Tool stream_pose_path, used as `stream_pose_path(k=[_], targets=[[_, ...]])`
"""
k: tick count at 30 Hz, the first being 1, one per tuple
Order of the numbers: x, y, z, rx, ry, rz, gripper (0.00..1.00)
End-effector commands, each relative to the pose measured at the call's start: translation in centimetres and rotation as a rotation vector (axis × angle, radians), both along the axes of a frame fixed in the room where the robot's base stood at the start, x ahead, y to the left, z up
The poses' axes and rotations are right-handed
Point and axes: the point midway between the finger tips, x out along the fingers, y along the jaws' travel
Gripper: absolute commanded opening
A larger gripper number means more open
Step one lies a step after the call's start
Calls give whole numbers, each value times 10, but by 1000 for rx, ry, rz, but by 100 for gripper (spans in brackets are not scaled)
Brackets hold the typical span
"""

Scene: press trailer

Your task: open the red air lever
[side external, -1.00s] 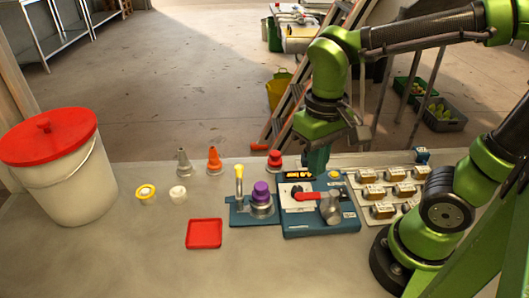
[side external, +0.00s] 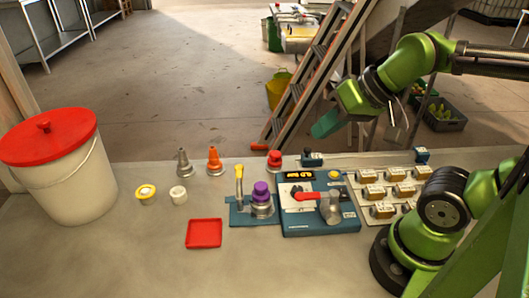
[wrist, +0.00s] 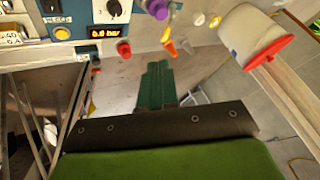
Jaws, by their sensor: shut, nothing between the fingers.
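The red air lever (side external: 308,196) is on the blue and white press panel (side external: 300,230), beside a grey rounded part (side external: 331,211). Its red handle lies roughly level, pointing left. The panel's display (side external: 299,176) shows in the wrist view (wrist: 104,31), where it reads 0.0 bar. My gripper (side external: 322,126) is behind and above the panel, well apart from the lever. Its green fingers (wrist: 155,85) are shut and empty in the wrist view. I cannot make out the red lever in the wrist view.
Left of the panel stand a purple knob (side external: 261,190) and a yellow-tipped lever (side external: 239,180). A red mushroom knob (side external: 275,158) and a small black-topped part (side external: 312,158) are behind the panel. A block board (side external: 390,190) lies right. A red tray (side external: 204,233) lies at front left.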

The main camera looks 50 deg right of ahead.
Motion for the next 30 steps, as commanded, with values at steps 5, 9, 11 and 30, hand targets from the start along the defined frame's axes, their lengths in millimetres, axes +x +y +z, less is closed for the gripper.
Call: stream_pose_path(k=[5,9,11,30], targets=[[-2,32,-14,-65,61,135,0],[-23,74,-38,-165,224,185,0],[-33,86,-46,-203,282,155,0],[-70,98,-54,-240,330,-491,0]])
